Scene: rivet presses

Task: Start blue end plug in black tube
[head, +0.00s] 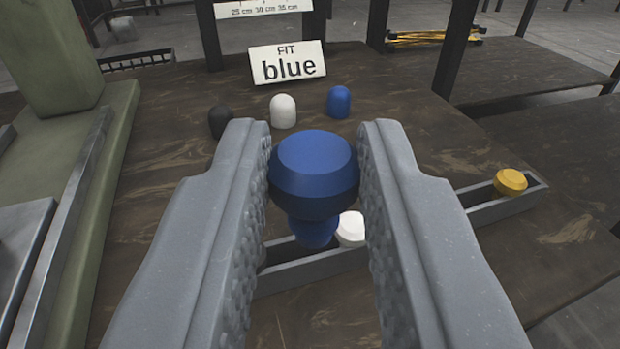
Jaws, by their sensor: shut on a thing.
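My gripper (314,175) is shut on a blue end plug (314,168). The plug has a wide faceted head, held between the two textured grey fingers, and a narrower stem pointing down and away. The plug hangs above a grey tray (305,273) on the brown bench, and its stem hides part of that tray. No black tube can be made out in this view.
A white plug (351,229) and a yellow plug (510,182) sit in the tray. Black (221,122), white (283,111) and blue (339,102) domed caps stand behind. A sign (288,64) reads "FIT blue". A green press frame (75,190) stands left.

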